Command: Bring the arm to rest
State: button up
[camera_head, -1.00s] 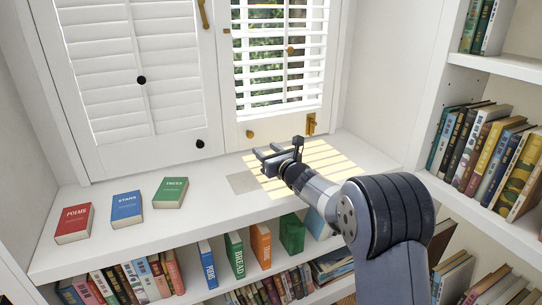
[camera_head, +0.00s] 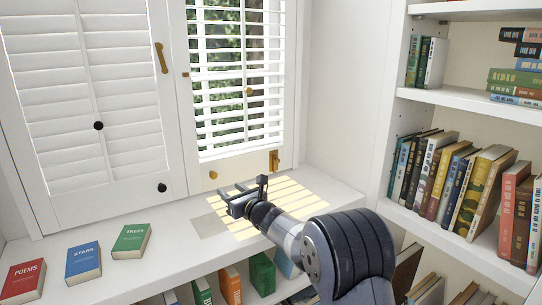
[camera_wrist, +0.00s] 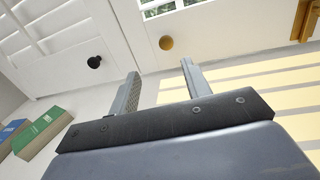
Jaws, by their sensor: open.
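My gripper (camera_head: 243,190) is open and empty. In the head view it hangs over the white window ledge, near the sunlit stripes below the slatted window. In the wrist view my gripper (camera_wrist: 158,80) shows two separate fingers with nothing between them. They point toward the white shutter frame. My arm reaches in from the lower right and hides part of the ledge and the lower shelf.
Three books lie on the ledge (camera_head: 180,254): red POEMS (camera_head: 23,281), blue STARS (camera_head: 83,262) and green TREES (camera_head: 131,240). Shutters (camera_head: 90,90) stand behind. A bookcase (camera_head: 460,104) fills the right. Several books stand below the ledge. The sunlit ledge looks clear.

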aim_at(213, 175)
jog(key=p+x, duration=0.1)
jog(key=x, duration=0.9)
jog(key=shift+a, duration=0.15)
jog(key=shift+w+d, duration=0.3)
jog(key=shift+d, duration=0.05)
jog(key=shift+s, duration=0.1)
